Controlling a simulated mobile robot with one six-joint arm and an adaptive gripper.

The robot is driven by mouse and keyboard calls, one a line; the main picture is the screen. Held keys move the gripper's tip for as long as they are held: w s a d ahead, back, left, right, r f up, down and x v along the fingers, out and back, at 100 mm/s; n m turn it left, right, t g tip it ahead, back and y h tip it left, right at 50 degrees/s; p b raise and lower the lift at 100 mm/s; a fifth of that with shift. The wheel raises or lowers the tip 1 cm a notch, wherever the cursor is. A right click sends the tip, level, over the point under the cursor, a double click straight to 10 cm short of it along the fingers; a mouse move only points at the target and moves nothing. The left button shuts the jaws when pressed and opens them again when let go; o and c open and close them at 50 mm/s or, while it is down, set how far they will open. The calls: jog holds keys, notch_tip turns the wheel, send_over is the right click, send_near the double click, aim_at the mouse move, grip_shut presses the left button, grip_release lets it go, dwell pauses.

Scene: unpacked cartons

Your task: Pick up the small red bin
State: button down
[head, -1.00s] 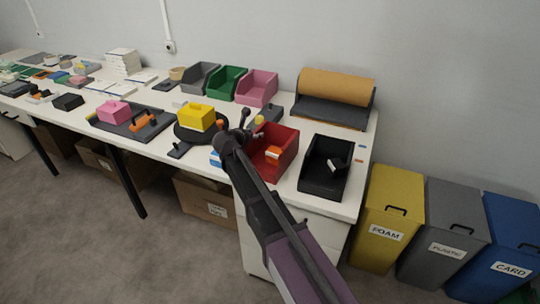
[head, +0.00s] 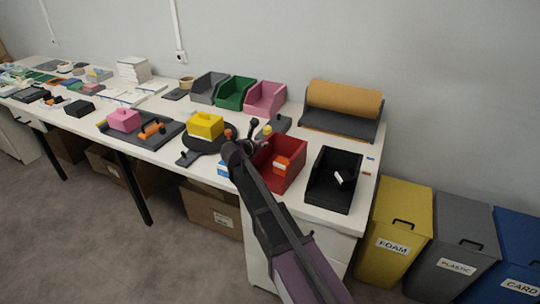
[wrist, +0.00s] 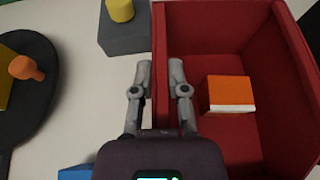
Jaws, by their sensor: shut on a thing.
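The small red bin (head: 290,180) stands on the white table near its right end, beside a black bin. In the wrist view the red bin (wrist: 215,25) fills the right half, and an orange block with a white edge (wrist: 229,93) lies inside it. My gripper (wrist: 160,75) is shut on the bin's left wall, one finger outside and one inside. In the head view my arm hides the bin's near left side, and the fingertips cannot be made out clearly.
A black bin (head: 322,195) stands close on the right. A yellow box (head: 206,122) on a round black base is to the left. A grey block with a yellow knob (wrist: 123,35) is near the bin's wall. A paper roll (head: 345,97) is behind.

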jog(key=shift+r, duration=0.15)
notch_tip(320, 180, up, 10)
jog(key=p, duration=1)
dwell(0.6)
